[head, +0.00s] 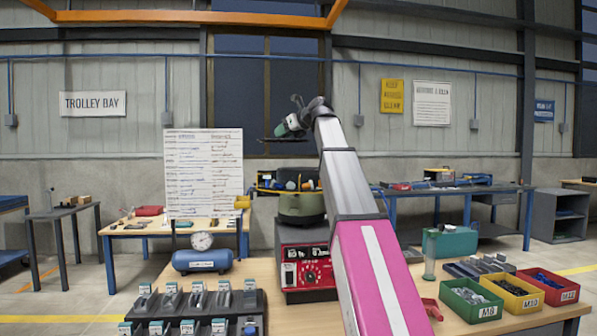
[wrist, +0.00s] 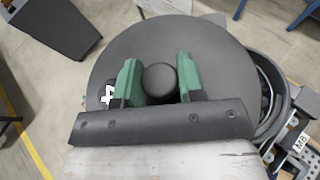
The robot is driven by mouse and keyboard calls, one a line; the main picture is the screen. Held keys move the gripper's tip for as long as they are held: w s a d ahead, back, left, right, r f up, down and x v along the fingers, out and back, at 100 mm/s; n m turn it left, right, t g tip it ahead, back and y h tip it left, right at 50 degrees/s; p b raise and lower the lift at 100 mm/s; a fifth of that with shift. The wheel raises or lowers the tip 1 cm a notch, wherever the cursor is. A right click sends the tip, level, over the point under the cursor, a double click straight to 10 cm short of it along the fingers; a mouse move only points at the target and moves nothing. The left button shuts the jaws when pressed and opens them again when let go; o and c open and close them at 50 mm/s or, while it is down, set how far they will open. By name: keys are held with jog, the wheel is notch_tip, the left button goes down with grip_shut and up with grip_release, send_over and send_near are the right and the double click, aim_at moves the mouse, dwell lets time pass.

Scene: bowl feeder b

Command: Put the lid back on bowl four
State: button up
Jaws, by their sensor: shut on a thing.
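My gripper (wrist: 157,84) is shut on the round knob (wrist: 160,79) of a dark grey lid (wrist: 215,55). The lid carries a white 4 near its left edge in the wrist view. In the head view my gripper (head: 291,126) is high at the centre, and the lid (head: 283,140) shows as a thin dark edge beneath it. The lid is in the air, apart from the green bowl (head: 302,204), which sits on a red control box below. The bowl's dark rim (wrist: 284,95) shows beyond the lid's right side in the wrist view; the lid hides most of it.
Green (head: 470,301), yellow (head: 511,293) and red (head: 547,286) parts bins stand at the right of the bench. A clear cylinder (head: 430,255) stands nearer the box. A blue tank with a gauge (head: 202,260) and a dark rack (head: 190,308) are at the left.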

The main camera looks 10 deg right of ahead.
jog(key=shift+w+d+f, duration=1.3)
jog(key=shift+w+f, duration=0.25)
jog(key=shift+f, duration=0.3)
jog(key=shift+w+d+f, duration=1.35)
jog(key=shift+w+f, duration=0.25)
jog(key=shift+f, duration=0.2)
jog(key=shift+w+d+f, duration=1.3)
jog(key=shift+w+f, duration=0.25)
jog(key=shift+f, duration=0.3)
jog(key=o, duration=1.1)
jog(key=shift+f, duration=0.15)
jog(key=shift+r, duration=0.2)
jog(key=v, duration=1.2)
